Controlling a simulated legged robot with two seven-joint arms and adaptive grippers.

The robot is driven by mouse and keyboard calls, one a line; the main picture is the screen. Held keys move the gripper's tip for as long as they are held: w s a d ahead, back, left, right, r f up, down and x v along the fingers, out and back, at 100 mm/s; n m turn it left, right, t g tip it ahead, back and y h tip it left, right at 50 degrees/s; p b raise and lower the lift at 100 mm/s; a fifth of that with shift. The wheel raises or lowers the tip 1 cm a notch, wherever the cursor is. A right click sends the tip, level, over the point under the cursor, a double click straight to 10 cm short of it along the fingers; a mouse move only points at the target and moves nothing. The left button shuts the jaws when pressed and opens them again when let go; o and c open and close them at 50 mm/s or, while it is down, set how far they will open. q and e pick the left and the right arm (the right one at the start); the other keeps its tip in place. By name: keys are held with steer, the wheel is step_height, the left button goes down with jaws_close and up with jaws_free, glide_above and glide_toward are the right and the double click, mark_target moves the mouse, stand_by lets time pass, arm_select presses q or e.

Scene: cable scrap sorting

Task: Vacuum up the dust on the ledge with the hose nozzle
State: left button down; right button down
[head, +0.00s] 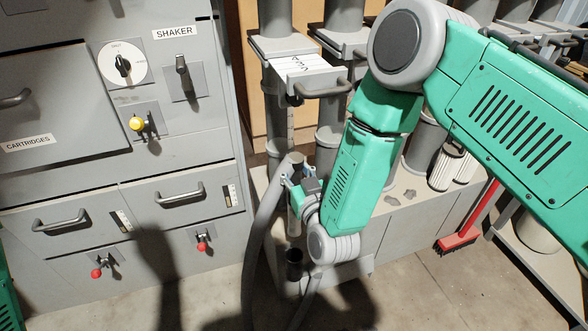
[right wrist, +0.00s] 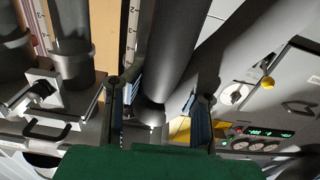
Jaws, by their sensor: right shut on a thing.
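My right gripper (head: 294,184) is shut on the upper part of the grey hose (head: 262,232), at its nozzle end, in the head view. The hose bends over at the top and hangs down to the left of the gripper. In the right wrist view the thick grey tube (right wrist: 178,45) stands between the two fingers (right wrist: 160,112). A dark cylinder (head: 294,262) is below the gripper; I cannot tell whether it joins the nozzle. The grey ledge (head: 428,203) runs behind my arm, with brownish dust patches (head: 409,195) on it, apart from the gripper. My left gripper is out of view.
A grey cabinet (head: 75,165) with drawers, knobs and red valves stands left. Vertical pipes (head: 277,110) and a handled drawer unit (head: 308,78) rise behind the gripper. White filter cartridges (head: 447,165) and a red brush (head: 459,240) are right. The front floor (head: 430,290) is clear.

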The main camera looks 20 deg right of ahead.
steer(key=shift+r+p, duration=2.85)
steer(key=shift+r, duration=0.85)
